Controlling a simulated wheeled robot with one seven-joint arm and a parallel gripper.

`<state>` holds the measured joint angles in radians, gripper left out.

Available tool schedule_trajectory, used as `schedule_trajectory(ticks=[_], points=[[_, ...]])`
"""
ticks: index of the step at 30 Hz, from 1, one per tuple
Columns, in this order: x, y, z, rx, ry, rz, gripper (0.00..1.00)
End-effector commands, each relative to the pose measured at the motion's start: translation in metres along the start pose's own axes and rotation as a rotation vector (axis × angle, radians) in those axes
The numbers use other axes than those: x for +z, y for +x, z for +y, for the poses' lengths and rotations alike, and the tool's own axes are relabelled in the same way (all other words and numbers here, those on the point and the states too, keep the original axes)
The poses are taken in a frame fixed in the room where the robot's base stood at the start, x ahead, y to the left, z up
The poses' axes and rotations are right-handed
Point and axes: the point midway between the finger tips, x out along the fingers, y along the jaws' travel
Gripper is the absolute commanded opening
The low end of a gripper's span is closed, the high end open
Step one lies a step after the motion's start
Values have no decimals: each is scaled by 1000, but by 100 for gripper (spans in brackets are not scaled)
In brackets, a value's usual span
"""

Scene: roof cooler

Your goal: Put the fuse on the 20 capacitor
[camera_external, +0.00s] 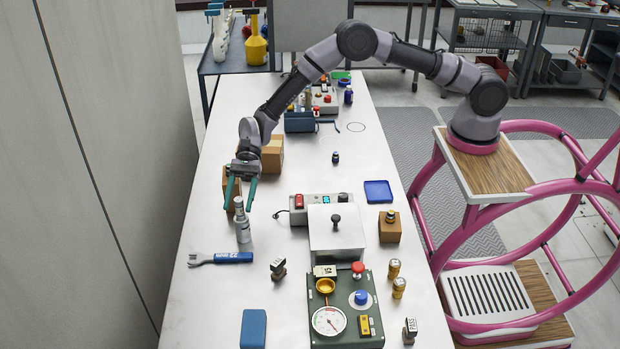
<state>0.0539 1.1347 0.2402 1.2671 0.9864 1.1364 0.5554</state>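My gripper (239,208) has teal fingers spread apart and pointing down. It is open, around or just above the top of a grey bottle (242,228); I cannot tell if it touches it. Two gold-and-dark cylinders, one farther back (393,268) and one nearer (399,288), stand right of the green gauge panel; they may be the capacitors or fuses. A small dark blue cylinder (335,157) stands mid-table, and a blue one (348,96) farther back. Labels are too small to read, so I cannot tell which piece is the fuse or the 20 capacitor.
The white table (210,305) holds a lidded metal box (336,240), a green gauge panel (345,325), a wooden block (389,230), a blue-handled wrench (222,258), a blue tray (378,191) and cardboard boxes (273,154). A wall stands left. The front-left tabletop is mostly clear.

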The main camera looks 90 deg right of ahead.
Motion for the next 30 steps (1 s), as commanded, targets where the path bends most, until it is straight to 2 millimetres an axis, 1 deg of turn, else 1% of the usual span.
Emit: schedule_trajectory(ticks=[8,10,14,21,24,27,30], points=[[2,-1,0,0,0,0,61],[2,-7,0,-1,1,1,61],[3,-29,-1,-3,1,1,61],[3,-81,-1,-3,0,1,61],[2,-98,0,-2,2,1,61],[3,-112,0,-1,1,0,61],[3,-118,0,0,0,0,61]])
